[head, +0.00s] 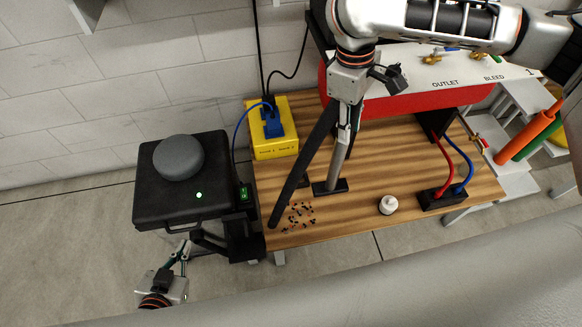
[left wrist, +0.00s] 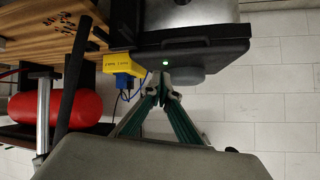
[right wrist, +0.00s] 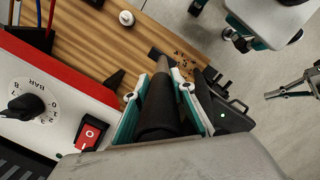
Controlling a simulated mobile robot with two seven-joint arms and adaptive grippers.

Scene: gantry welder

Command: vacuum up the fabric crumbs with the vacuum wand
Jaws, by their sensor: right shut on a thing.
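The black vacuum unit (head: 150,190) has a grey dome and a lit green light. My left gripper (head: 185,248) is below it, empty, its fingertips together in the left wrist view (left wrist: 162,92).
A yellow box (head: 275,145) with a blue plug stands at the bench's back left. A white knob (head: 388,204) and a black block with hoses (head: 441,198) are to the right. A red tank (head: 400,103) is behind.

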